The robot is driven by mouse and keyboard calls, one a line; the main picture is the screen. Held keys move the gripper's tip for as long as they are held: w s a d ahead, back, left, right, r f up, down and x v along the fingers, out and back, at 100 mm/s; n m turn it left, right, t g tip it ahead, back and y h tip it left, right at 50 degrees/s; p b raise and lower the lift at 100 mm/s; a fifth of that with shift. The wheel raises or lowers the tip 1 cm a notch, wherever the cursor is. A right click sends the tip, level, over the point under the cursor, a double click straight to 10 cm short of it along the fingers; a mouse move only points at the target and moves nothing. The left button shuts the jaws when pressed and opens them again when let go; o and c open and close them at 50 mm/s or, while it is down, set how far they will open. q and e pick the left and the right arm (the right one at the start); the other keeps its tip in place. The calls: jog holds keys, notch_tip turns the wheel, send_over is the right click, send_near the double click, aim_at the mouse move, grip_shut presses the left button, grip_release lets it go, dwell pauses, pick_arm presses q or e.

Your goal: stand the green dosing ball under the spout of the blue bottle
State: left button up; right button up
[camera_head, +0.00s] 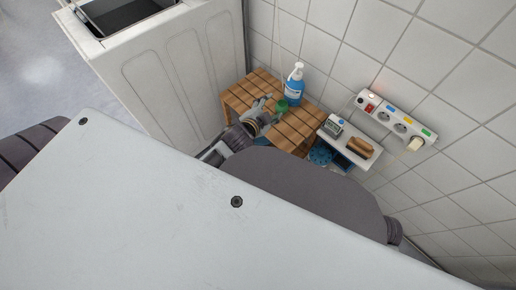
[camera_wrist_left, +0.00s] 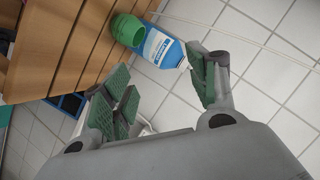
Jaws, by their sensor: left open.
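The blue bottle (camera_head: 293,94) with a white pump top and spout stands on the slatted wooden table (camera_head: 262,84) by the tiled wall. The green dosing ball (camera_head: 282,106) is on the table close to the bottle's front left side. In the left wrist view the green ball (camera_wrist_left: 127,30) overlaps the blue bottle (camera_wrist_left: 160,46) with its white label; I cannot tell if they touch. My left gripper (camera_head: 269,108) is open just left of the ball. Its green-padded fingers (camera_wrist_left: 160,72) are apart with nothing between them. My right gripper is not in view.
A white shelf (camera_head: 357,157) right of the table holds a small timer (camera_head: 333,126) and a brush (camera_head: 359,147). A power strip (camera_head: 395,119) is on the wall. A blue basket (camera_head: 320,156) sits below the shelf. A white machine (camera_head: 170,70) stands left of the table.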

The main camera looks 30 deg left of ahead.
pick_arm(q)
jog(key=s+d+f+n+g+h, duration=0.1)
jog(key=s+d+f+n+g, duration=0.1)
jog(key=s, duration=0.7)
jog(key=s+d+f+n+g+h, duration=0.1)
jog(key=s+d+f+n+g, duration=0.1)
jog(key=s+f+n+g, duration=0.3)
jog(key=s+f+g, duration=0.2)
jog(key=s+f, duration=0.2)
jog(key=shift+s+d+n, duration=0.25)
jog(key=shift+n, duration=0.05)
jog(key=shift+f, duration=0.1)
